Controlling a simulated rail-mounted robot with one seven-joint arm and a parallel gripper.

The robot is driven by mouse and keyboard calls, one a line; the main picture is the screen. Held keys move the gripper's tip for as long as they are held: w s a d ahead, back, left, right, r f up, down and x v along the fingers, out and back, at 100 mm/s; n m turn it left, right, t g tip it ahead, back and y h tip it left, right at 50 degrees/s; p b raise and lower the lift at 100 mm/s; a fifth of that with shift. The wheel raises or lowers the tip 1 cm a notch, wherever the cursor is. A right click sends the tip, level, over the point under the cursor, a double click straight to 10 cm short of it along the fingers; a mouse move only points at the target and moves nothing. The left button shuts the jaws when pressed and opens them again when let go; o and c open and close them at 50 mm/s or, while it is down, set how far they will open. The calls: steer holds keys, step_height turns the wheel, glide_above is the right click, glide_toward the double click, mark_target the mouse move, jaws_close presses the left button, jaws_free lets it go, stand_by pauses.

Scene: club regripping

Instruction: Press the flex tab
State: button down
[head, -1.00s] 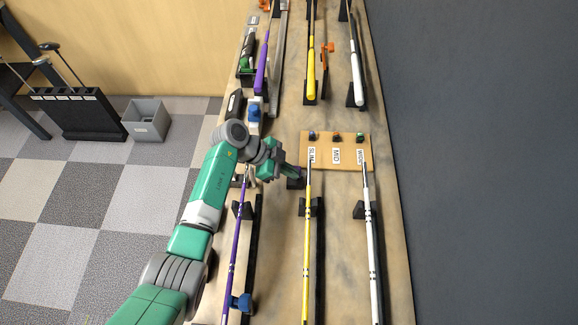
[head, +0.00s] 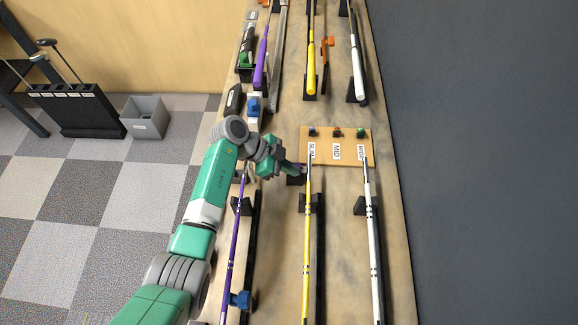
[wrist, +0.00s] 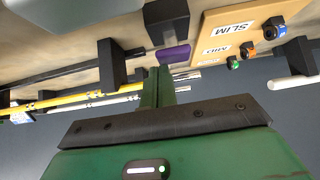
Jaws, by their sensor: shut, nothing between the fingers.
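A purple tab (wrist: 173,54) sticks out from a black block (wrist: 166,20) in the wrist view; it may be the flex tab, but no label on it is readable. The black block also shows in the head view (head: 296,181), just left of the yellow shaft. My gripper (wrist: 158,72) is shut and empty, its green fingers together. The fingertips appear close to the purple tab in the wrist view; I cannot tell whether they touch it. In the head view my gripper (head: 300,168) reaches right, over the block, hiding part of it.
A wooden board (head: 350,160) with SLIM, MID and WIDE labels lies right of my gripper. Yellow (head: 307,240), purple (head: 231,240) and white (head: 373,245) shafts rest in black holders.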

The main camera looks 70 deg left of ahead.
step_height(320, 180, up, 4)
steer(key=shift+a+f+p, duration=0.15)
steer(key=shift+f+p, duration=0.05)
steer(key=shift+p, duration=0.5)
steer(key=v, duration=0.9)
steer(key=shift+s+a+b, duration=0.25)
steer(key=shift+s+b, duration=0.1)
steer(key=shift+b, duration=0.1)
